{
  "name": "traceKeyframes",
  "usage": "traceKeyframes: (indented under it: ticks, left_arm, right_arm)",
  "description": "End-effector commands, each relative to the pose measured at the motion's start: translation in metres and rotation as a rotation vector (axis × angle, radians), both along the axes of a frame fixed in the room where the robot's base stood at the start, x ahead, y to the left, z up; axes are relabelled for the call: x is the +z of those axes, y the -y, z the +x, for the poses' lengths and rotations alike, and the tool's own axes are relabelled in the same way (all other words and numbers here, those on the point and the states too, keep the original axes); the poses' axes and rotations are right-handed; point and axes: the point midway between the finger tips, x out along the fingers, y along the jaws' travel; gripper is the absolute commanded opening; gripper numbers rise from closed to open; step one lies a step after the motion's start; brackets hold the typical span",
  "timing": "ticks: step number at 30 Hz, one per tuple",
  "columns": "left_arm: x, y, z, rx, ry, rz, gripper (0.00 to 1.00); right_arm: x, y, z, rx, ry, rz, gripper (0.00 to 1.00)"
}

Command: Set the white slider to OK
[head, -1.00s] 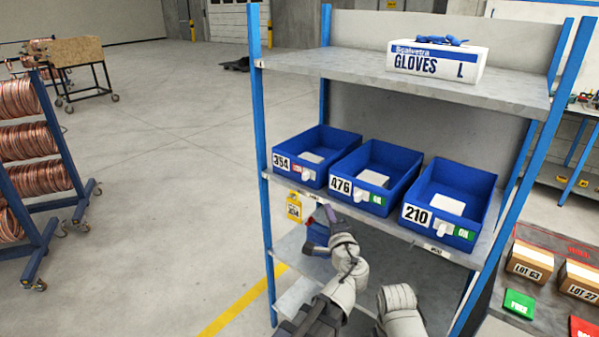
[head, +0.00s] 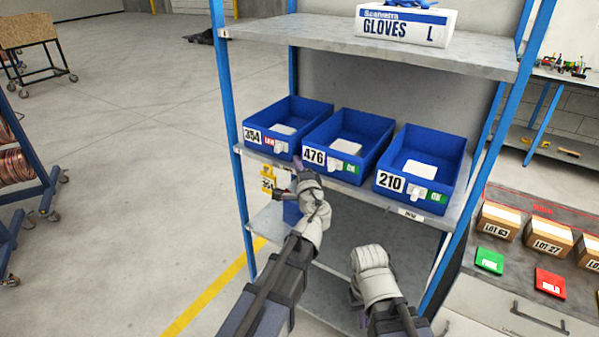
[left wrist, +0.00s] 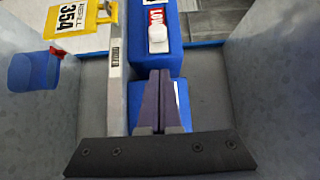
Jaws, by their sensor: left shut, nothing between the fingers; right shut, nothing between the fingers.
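The blue bin marked 354 (head: 308,117) stands at the left end of the middle shelf. Its front has a white slider (head: 279,148) beside a red label (head: 268,142). In the left wrist view the slider knob (left wrist: 158,38) sits just below the red label (left wrist: 155,14), which is partly cut off. My left gripper (head: 296,168) is shut and empty, close in front of and just below the bin's front. Its dark fingers (left wrist: 152,98) point toward the slider, with a gap between. My right arm shows low in the head view; its gripper is hidden.
Bins 476 (head: 375,128) and 210 (head: 444,150) stand to the right, showing green OK labels. A yellow tag 354 (head: 268,180) hangs at the shelf edge (head: 340,191), left of my left gripper. A blue post (head: 229,130) stands at the left.

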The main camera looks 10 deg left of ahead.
Motion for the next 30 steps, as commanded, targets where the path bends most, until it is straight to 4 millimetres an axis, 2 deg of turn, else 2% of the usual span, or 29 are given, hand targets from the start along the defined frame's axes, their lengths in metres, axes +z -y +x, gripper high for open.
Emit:
traceKeyframes:
  ticks: [1, 5, 9, 13, 30]
  left_arm:
    - [0.000, -0.005, 0.014, 0.003, 0.000, 0.000, 0.00]
    - [0.000, -0.015, 0.033, 0.002, 0.000, 0.000, 0.00]
    - [0.000, -0.035, 0.035, 0.003, 0.000, 0.000, 0.00]
    - [0.000, -0.045, 0.039, 0.001, 0.000, 0.000, 0.00]
    - [0.000, -0.055, 0.042, 0.001, 0.000, 0.000, 0.00]
  right_arm:
    - [0.000, 0.000, 0.000, 0.000, 0.000, 0.000, 0.00]
    - [0.000, 0.000, 0.000, 0.000, 0.000, 0.000, 0.00]
    - [0.000, 0.000, 0.000, 0.000, 0.000, 0.000, 0.00]
    - [0.000, 0.000, 0.000, 0.000, 0.000, 0.000, 0.00]
    - [0.000, 0.000, 0.000, 0.000, 0.000, 0.000, 0.00]
